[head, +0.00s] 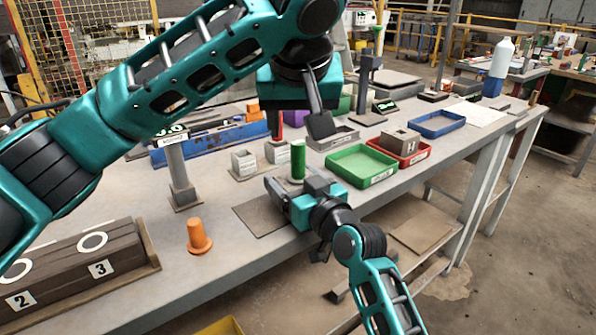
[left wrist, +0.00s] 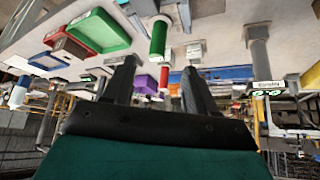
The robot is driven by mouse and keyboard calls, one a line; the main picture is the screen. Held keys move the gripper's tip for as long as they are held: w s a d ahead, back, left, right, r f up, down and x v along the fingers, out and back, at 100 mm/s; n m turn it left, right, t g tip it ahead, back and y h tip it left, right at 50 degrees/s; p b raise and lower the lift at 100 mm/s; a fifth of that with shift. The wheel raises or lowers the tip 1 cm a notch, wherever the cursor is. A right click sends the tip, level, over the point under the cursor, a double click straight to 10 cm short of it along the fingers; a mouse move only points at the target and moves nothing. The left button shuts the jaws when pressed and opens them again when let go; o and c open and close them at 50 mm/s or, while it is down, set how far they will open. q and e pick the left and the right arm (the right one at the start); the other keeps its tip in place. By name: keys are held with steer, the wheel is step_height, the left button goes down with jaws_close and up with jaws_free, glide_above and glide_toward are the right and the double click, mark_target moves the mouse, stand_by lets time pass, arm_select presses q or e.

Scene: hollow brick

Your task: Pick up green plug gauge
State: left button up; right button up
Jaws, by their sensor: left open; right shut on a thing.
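The green plug gauge (head: 298,160) is an upright green cylinder above the front part of the bench. It also shows, upside down, in the left wrist view (left wrist: 158,40). My right gripper (head: 292,187) is shut around its lower end, which the jaws hide. My left gripper (head: 302,120) is open and empty, above and behind the gauge; one finger shows clearly in the head view. In the left wrist view its two fingers (left wrist: 157,72) stand apart, with a red cylinder (left wrist: 163,77) seen in the background between them.
A green tray (head: 362,180) lies right of the gauge, with a red tray (head: 424,154) holding an H-marked brick (head: 400,143) behind it. Small grey blocks (head: 243,164) stand left. An orange plug gauge (head: 199,237) and a grey post (head: 182,180) stand further left.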

mark_target(298, 151)
arm_select(q)
steer(key=x, duration=1.1)
steer(key=shift+d, duration=0.15)
steer(key=shift+s, duration=0.1)
jaws_close()
